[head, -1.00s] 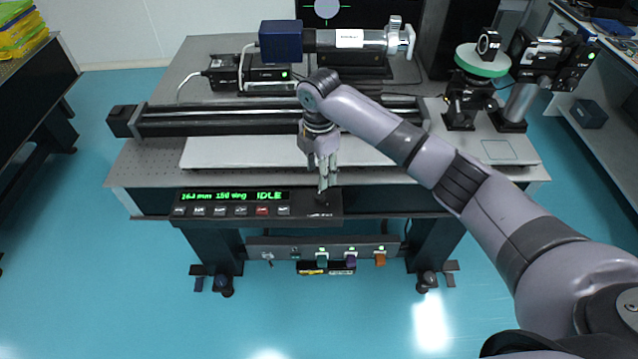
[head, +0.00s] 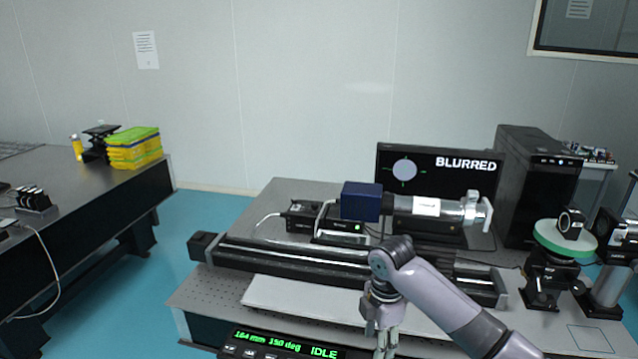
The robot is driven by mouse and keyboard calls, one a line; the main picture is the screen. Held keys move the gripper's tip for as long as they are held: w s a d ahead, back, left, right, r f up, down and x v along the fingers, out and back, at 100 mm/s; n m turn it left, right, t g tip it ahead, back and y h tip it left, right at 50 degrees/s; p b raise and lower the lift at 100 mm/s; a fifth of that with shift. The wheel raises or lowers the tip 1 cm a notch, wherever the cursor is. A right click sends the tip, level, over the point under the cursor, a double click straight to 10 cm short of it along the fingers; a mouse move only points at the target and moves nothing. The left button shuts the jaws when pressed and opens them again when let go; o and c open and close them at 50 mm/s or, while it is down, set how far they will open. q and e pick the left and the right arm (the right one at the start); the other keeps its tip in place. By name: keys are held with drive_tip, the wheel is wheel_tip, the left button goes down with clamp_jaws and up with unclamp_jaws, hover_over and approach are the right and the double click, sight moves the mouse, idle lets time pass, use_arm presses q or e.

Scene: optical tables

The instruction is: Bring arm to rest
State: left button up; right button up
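My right arm comes in from the lower right in the head view. Its gripper (head: 386,345) hangs downward at the bottom edge, in front of the optical table (head: 225,292) and at the right end of the control panel (head: 285,345). The fingertips are cut off by the frame, so I cannot tell whether it is open or shut. The panel's green display reads about "164 mm 150 deg IDLE". My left arm and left gripper do not show.
A long black rail (head: 290,258) lies on the table, with a blue-and-silver optical tube (head: 425,207) behind it. A monitor (head: 440,160) reads "BLURRED". A black computer case (head: 545,170) and a green ring mount (head: 563,240) stand at right. Yellow trays (head: 133,148) sit on the left table.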

drive_tip(key=s+a+f+m+t+y, duration=0.1)
drive_tip(key=s+a+f+m, duration=0.3)
drive_tip(key=s, duration=0.4)
drive_tip(key=s+a+f+m+t+y, duration=0.1)
drive_tip(key=s+a+f+m+y, duration=0.1)
drive_tip(key=s+f+m, duration=0.35)
drive_tip(key=s+d+m+t+h, duration=0.1)
drive_tip(key=s+d+m+h, duration=0.1)
drive_tip(key=s+d+m, duration=0.55)
drive_tip(key=s+d+m+t+h, duration=0.15)
drive_tip(key=s+d, duration=0.25)
drive_tip(key=s, duration=0.7)
wheel_tip(320, 180, down, 25)
drive_tip(key=g+b, duration=0.2)
drive_tip(key=s+d+f+g+b, duration=0.1)
drive_tip(key=s+d+f, duration=0.1)
drive_tip(key=s+f, duration=1.5)
wheel_tip(320, 180, down, 3)
drive_tip(key=shift+s+d+r+b, duration=0.1)
drive_tip(key=shift+s+d+b, duration=0.2)
drive_tip(key=shift+d, duration=0.1)
